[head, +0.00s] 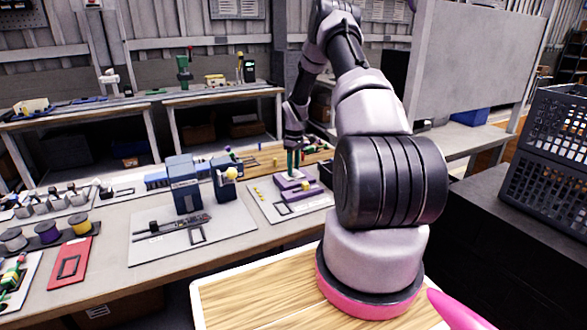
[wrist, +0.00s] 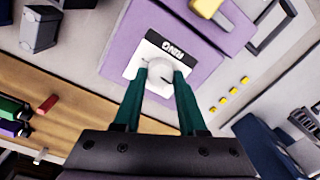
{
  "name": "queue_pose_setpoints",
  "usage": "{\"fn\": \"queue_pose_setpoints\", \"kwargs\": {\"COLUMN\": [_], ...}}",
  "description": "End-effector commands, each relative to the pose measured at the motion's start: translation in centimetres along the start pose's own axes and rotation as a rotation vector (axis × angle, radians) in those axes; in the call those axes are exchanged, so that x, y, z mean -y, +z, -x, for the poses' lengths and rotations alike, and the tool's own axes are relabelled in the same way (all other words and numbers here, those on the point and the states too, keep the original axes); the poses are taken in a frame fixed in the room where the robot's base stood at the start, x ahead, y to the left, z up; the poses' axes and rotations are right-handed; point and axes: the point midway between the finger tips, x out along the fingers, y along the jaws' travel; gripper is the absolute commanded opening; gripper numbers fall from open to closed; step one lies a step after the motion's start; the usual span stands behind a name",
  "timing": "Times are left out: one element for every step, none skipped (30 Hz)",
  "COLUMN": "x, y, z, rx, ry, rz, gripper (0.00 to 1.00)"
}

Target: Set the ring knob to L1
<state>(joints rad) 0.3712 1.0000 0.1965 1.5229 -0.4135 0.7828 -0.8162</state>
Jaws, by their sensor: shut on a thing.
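The ring knob (wrist: 159,70) is a round pale knob on a white plate (wrist: 132,70) with a black band lettered "RING", which appears turned around in the wrist view. The plate sits on a purple fixture (wrist: 118,42), which also shows in the head view (head: 303,194). My gripper (wrist: 160,82) has its two green fingers on either side of the knob and is shut on it. In the head view my gripper (head: 292,164) points down at the fixture. A small dark mark shows near the knob; I cannot read its setting or any L1 label.
A yellow part (wrist: 207,8) stands on the purple fixture near the knob. A black crate (head: 545,135) is at the right.

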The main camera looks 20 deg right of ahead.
Motion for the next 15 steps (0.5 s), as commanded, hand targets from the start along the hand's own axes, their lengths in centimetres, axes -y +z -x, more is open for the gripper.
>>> {"fn": "queue_pose_setpoints", "kwargs": {"x": [-0.10,-0.09,-0.08,-0.08,-0.07,-0.07,-0.07,-0.06,-0.06,-0.05,-0.05,-0.05,-0.05,-0.05,-0.04], "y": [-0.04,-0.04,-0.04,-0.04,-0.04,-0.05,-0.05,-0.05,-0.05,-0.05,-0.05,-0.05,-0.05,-0.05,-0.05], "z": [0.06,0.06,0.06,0.06,0.06,0.06,0.06,0.06,0.06,0.06,0.07,0.06,0.06,0.07,0.07], "rx": [-0.001,0.000,0.001,0.001,0.002,0.003,0.003,0.003,0.004,0.004,0.004,0.004,0.004,0.004,0.005], "ry": [0.002,0.001,0.001,0.001,0.001,0.001,0.001,0.001,0.001,0.001,0.001,0.001,0.001,0.001,0.001], "rz": [0.022,0.034,0.051,0.062,0.071,0.083,0.091,0.097,0.104,0.108,0.111,0.115,0.118,0.119,0.121], "gripper": [0.00,0.00,0.00,0.00,0.00,0.00,0.00,0.00,0.00,0.00,0.00,0.00,0.00,0.00,0.00]}}
